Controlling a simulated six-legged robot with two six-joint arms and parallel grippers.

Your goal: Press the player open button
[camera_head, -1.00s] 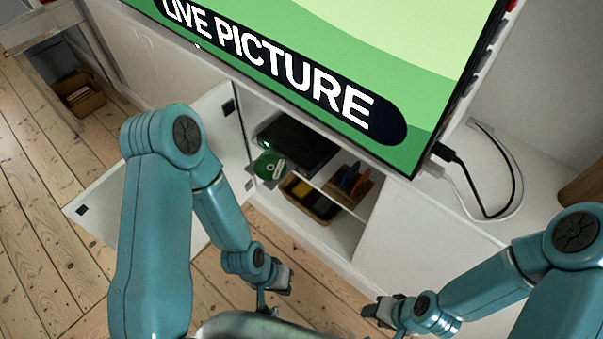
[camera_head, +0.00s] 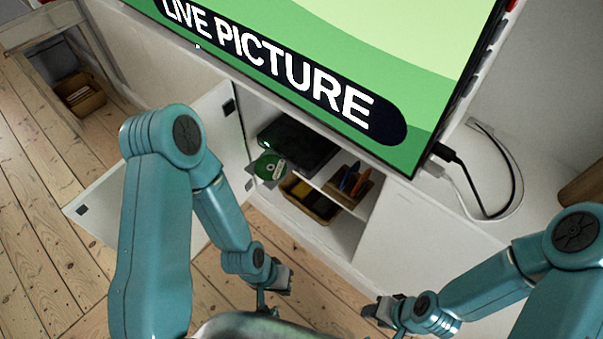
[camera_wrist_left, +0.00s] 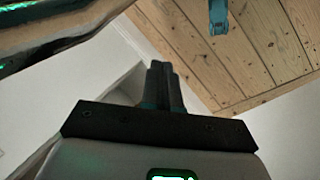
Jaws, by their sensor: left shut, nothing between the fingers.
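The black player (camera_head: 300,142) sits on the upper shelf of the open white cabinet below the screen. A green disc (camera_head: 270,167) shows at its front left, apparently on a slid-out tray. The open button is too small to make out. My left gripper (camera_head: 268,300) hangs in front of the cabinet, below and apart from the player. In the left wrist view its dark fingers (camera_wrist_left: 160,86) are together with nothing between them. My right gripper (camera_head: 378,309) is at lower right, away from the player; its fingers are too small to read.
The cabinet door (camera_head: 215,118) stands open on the left, partly behind my left arm. A large screen (camera_head: 330,60) overhangs the cabinet. A bin (camera_head: 310,198) and an organiser (camera_head: 350,184) are below and beside the player. Cables (camera_head: 480,180) lie at right. Floorboards in front are clear.

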